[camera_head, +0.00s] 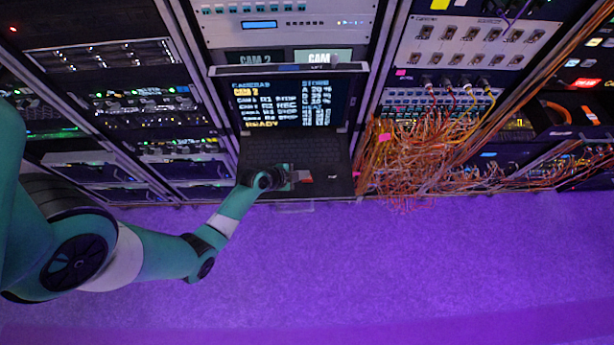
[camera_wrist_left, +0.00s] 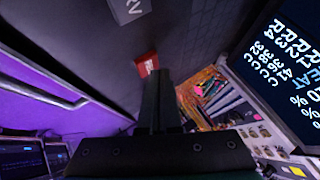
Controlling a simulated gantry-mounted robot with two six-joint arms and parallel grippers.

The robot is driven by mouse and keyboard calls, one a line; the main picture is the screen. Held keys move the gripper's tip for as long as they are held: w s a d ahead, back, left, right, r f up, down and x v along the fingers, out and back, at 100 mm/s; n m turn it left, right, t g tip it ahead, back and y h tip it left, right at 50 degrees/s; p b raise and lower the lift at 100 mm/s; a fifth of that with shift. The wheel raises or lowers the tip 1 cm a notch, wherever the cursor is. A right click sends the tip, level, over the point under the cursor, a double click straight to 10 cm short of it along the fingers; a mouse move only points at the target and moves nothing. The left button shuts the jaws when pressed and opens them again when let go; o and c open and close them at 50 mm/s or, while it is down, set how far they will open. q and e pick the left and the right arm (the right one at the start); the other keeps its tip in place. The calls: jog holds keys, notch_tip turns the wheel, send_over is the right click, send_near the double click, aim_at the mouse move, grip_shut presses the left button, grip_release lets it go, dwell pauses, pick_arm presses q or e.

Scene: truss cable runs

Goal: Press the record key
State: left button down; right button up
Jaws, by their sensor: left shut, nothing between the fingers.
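The record key appears to be the small red key (camera_wrist_left: 147,65) on the dark keyboard deck (camera_wrist_left: 200,40); its lettering is too small to read. It also shows as a red patch (camera_head: 306,180) at the front right of the keyboard drawer (camera_head: 290,150). My left gripper (camera_head: 296,177) is shut and empty, low over the drawer's front edge beside the red key. In the left wrist view its closed fingers (camera_wrist_left: 160,75) end just by the red key; I cannot tell whether they touch it. My right gripper is not in view.
A grey key (camera_wrist_left: 128,10) lies farther along the deck. The lit screen (camera_head: 292,101) above lists cameras and reads READY. Loose orange cables (camera_head: 425,150) hang right of the drawer. Racks (camera_head: 145,100) stand at left. The purple floor (camera_head: 380,270) in front is clear.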

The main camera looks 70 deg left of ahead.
pick_arm(q)
jog(key=shift+r, duration=0.4)
notch_tip(320, 180, up, 5)
jog(key=p, duration=0.4)
jog(key=shift+r+p, duration=0.1)
jog(key=shift+p, duration=0.25)
dwell(1.5)
